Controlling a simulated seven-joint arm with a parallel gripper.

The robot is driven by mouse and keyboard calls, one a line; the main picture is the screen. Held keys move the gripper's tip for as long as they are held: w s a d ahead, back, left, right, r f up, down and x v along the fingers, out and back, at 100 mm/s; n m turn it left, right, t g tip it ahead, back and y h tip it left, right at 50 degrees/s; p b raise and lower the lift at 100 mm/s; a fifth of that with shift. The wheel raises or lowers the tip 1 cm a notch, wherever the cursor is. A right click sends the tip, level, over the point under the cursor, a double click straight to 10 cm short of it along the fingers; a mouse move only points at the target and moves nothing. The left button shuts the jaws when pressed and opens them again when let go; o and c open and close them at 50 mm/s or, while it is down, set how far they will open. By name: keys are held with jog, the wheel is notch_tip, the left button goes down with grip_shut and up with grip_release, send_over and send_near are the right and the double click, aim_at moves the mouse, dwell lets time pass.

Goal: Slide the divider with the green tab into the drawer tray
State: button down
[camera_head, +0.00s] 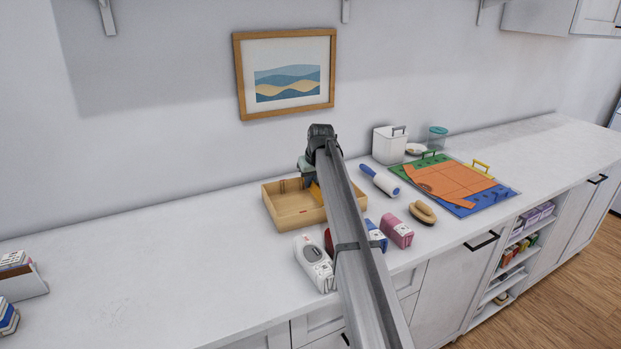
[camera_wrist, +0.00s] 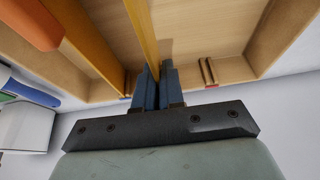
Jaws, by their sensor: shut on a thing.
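The wooden drawer tray (camera_head: 282,223) stands on the counter in the head view, partly behind my arm. In the wrist view my gripper (camera_wrist: 154,82) is shut on a thin yellow-tan divider (camera_wrist: 143,30), held on edge between the fingers. No green tab shows; the fingers may cover it. The tray floor and wall (camera_wrist: 205,45) fill the upper wrist view, with a pair of slot ribs (camera_wrist: 208,72) to the right of the fingers. I cannot tell whether the divider is seated in ribs.
An orange panel (camera_wrist: 82,38) lies left of the divider in the wrist view.

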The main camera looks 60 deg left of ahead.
aim_at(311, 188)
jog(key=shift+f, duration=1.6)
jog(key=c, duration=1.2)
grip_release()
jog(key=shift+o, duration=0.2)
jog(key=shift+r, duration=0.15)
jog(key=shift+r, duration=3.4)
